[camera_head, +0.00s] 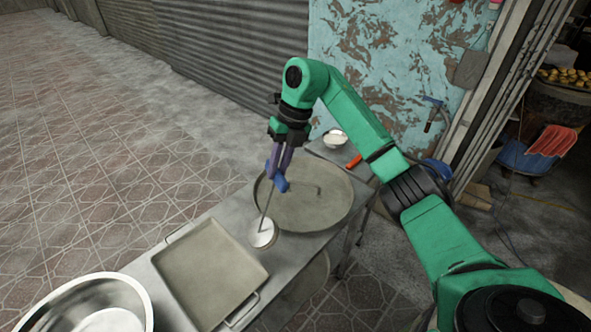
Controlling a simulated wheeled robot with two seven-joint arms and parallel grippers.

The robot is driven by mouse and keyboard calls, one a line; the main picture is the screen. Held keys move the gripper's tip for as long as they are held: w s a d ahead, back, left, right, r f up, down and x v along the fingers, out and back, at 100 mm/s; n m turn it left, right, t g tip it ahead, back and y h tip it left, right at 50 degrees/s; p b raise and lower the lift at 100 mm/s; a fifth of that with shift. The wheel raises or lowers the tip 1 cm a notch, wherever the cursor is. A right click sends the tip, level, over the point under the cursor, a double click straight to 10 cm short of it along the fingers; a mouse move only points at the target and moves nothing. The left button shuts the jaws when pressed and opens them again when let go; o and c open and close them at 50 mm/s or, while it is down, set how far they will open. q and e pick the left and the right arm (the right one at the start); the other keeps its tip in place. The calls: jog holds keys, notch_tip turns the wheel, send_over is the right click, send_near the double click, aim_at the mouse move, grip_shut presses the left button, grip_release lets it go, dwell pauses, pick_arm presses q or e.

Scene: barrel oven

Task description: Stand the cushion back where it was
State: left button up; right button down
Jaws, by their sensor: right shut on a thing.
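My right gripper (278,178) reaches down from its green arm over the metal table, its blue-tipped fingers shut on the upper end of a thin rod (266,206). The rod slants down to a small round piece (263,234) with a pale top and tan rim. This piece looks like the cushion, but it is too small to be sure. It is beside the round pan, near the table's edge, and I cannot tell whether it touches the table. My left gripper is not in view.
A wide round pan (325,207) lies under the gripper. A square tray (205,272) is nearer, then a steel bowl (85,295). A small white bowl (335,138) and an orange-red handle (354,161) are at the far end. A hammer (432,113) hangs on the peeling wall.

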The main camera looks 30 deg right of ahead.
pick_arm(q)
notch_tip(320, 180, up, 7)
jog(key=p, duration=0.6)
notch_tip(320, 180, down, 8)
jog(key=b, duration=0.7)
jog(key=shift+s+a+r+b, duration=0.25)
jog(key=shift+b, duration=0.1)
pick_arm(e)
jog(key=d+f+m+t+y, duration=0.2)
jog(key=d+f+m+t, duration=0.2)
jog(key=f+m, duration=0.5)
jog(key=shift+s+d+f+t+y, duration=0.15)
jog(key=shift+s+f+t+y, duration=0.2)
jog(key=shift+f+t, duration=1.45)
jog(key=shift+w+f+g, duration=0.1)
jog(key=shift+f+g, duration=0.6)
jog(key=shift+c, duration=2)
grip_release()
jog(key=shift+r, duration=0.1)
